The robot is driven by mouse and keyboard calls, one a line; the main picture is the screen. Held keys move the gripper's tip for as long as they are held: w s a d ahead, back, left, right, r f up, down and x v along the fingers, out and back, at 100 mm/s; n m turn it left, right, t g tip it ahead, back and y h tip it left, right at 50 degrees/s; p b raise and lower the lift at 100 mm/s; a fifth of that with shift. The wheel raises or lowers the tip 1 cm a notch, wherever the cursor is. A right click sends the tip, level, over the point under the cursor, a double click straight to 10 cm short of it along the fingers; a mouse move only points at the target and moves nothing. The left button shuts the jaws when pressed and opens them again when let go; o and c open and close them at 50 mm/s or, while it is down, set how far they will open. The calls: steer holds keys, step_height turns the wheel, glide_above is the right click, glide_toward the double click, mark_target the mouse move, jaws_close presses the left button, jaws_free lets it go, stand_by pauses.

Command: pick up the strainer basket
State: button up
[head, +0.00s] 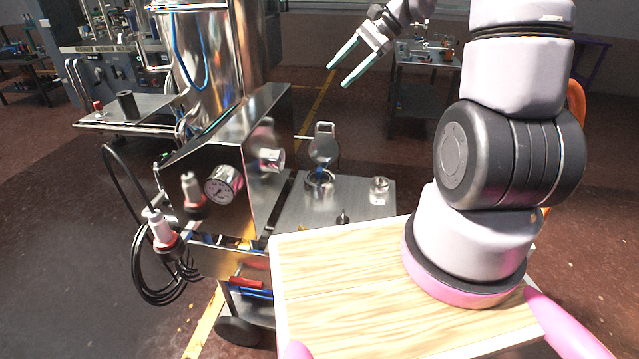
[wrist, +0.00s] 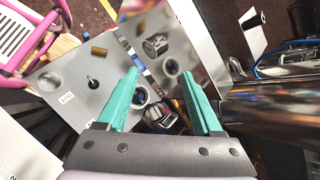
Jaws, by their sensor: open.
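A small shiny metal cup-like thing (head: 380,187) stands at the right of the steel cart shelf; it may be the strainer basket, but it is too small to be sure. Left of it is a round metal housing (head: 320,180) with its hinged lid (head: 323,146) raised. The housing's dark mouth also shows in the wrist view (wrist: 140,96), beside the left finger; whether a basket sits inside is unclear. My gripper (head: 337,77) is open and empty, well above the shelf. In the wrist view its teal fingers (wrist: 160,73) point toward the shelf, apart from everything.
A mirror-like steel panel (head: 245,190) with a gauge (head: 222,185) rises left of the housing, with a tall steel vessel (head: 200,60) behind. A small black knob (head: 343,218) stands on the shelf (head: 285,215). A dark cable (head: 150,285) hangs at the left.

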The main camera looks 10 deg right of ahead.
steer(key=w+d+f+m+t+y, duration=0.1)
steer(key=w+f+m+y, duration=0.2)
steer(key=f, duration=0.5)
steer(key=w+d+f+m, duration=0.2)
steer(key=w+f, duration=0.2)
steer(key=f, duration=0.4)
steer(key=m+t+y, duration=0.1)
steer(key=m+t, duration=0.2)
steer(key=m, duration=0.3)
glide_toward(319, 169)
steer(key=shift+d+f+x, duration=0.1)
steer(key=shift+f+x, duration=0.05)
steer(key=shift+x, duration=1.55)
steer(key=shift+d+f+x, duration=0.1)
steer(key=shift+f+x, duration=0.1)
steer(key=shift+x, duration=1.5)
steer(key=shift+f+x, duration=0.15)
steer(key=shift+x, duration=1.6)
jaws_close()
